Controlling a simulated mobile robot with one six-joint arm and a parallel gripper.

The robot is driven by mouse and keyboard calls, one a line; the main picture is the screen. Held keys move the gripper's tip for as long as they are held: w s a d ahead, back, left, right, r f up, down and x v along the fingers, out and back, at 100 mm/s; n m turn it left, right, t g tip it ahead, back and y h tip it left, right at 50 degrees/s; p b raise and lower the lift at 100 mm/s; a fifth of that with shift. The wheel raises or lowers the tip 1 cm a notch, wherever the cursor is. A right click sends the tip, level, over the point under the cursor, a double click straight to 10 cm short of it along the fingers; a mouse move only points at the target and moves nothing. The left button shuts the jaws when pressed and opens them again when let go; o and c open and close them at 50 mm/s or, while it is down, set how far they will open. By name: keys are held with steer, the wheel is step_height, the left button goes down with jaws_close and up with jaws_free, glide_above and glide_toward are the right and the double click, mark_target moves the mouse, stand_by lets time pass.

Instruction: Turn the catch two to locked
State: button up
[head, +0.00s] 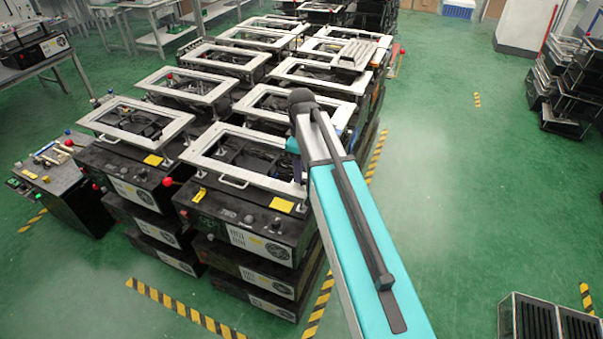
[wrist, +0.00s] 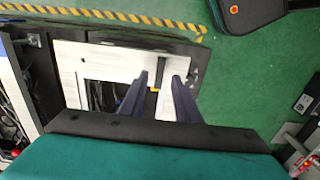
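I cannot make out which part is catch two, or its position, in either view. Black fixture boxes (head: 245,222) with white rectangular frames on top stand stacked in rows in the head view. My gripper (wrist: 160,92) shows in the wrist view as two dark blue fingers with a clear gap between them and nothing held. The fingers are over the white frame (wrist: 98,58) of one fixture, near its right side. In the head view my teal arm reaches over the nearest right fixture and hides most of the gripper.
Yellow-black floor tape (head: 180,306) borders the stacks. A low bench (head: 62,185) with small parts stands at the left. Black crates (head: 570,85) stand at the far right, and a dark slatted box (head: 545,318) at the lower right. The green floor (head: 470,190) to the right is clear.

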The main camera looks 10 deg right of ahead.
steer(key=shift+f+p, duration=0.4)
steer(key=shift+f, duration=1)
steer(key=shift+c, duration=0.2)
jaws_close()
